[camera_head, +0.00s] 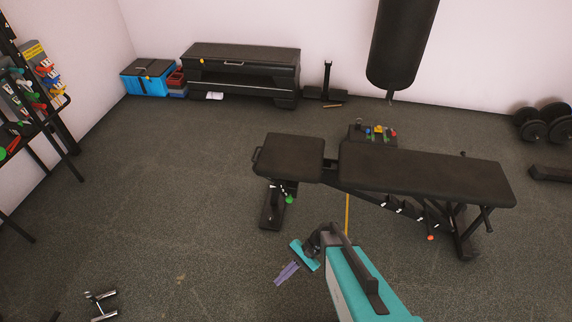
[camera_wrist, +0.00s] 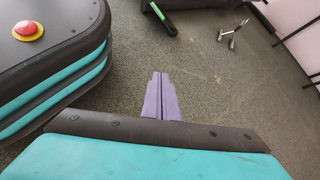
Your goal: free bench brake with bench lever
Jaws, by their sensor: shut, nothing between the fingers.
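The black weight bench (camera_head: 425,178) stands right of centre in the head view, with a separate seat pad (camera_head: 290,155) at its left end. A small green knob (camera_head: 289,200) sits under the seat, near the front leg. A small orange-red knob (camera_head: 431,238) shows low under the back pad. I cannot tell which of these is the bench lever, and the brake is not clearly identifiable. My gripper (camera_head: 280,279) is in front of and below the seat, apart from the bench. Its purple fingers are together and empty, also in the wrist view (camera_wrist: 160,80).
A black punching bag (camera_head: 402,45) hangs behind the bench. A storage bench (camera_head: 242,70) and blue box (camera_head: 147,78) stand at the back wall. The floor between is clear.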

